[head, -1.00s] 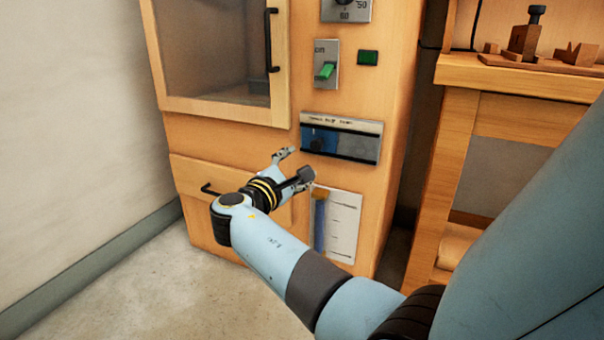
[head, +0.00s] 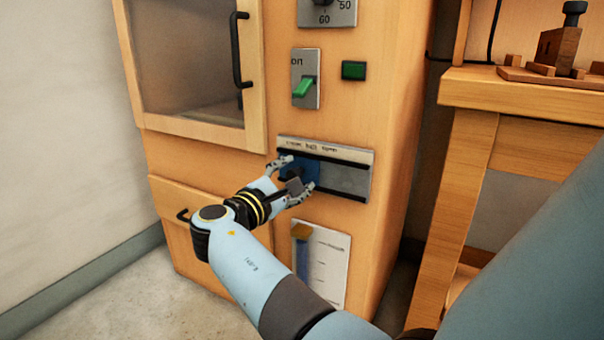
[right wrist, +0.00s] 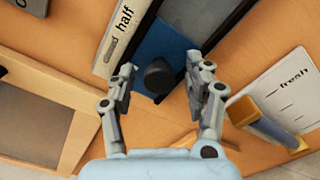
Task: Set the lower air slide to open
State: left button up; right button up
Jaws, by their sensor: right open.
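The air slide is a blue plate (right wrist: 152,42) with a round black knob (right wrist: 158,76), set in a dark-edged track (head: 346,179) on the wooden cabinet front. The blue plate also shows in the head view (head: 312,170), at the left end of the track. A label strip (head: 330,152) runs above the track; "half" is readable on it in the right wrist view. My right gripper (head: 296,175) is open at the plate. In the right wrist view its fingers stand on either side of the knob, apparently without touching it. My left gripper is not in view.
Above the track are a green switch (head: 304,88), a green button (head: 354,70) and a dial plate. A glazed door (head: 190,60) is at upper left. A card with a blue strip (head: 325,265) is below. A wooden bench (head: 520,95) stands to the right.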

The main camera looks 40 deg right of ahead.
jog(key=shift+d, duration=0.1)
grip_shut()
dwell(0.3)
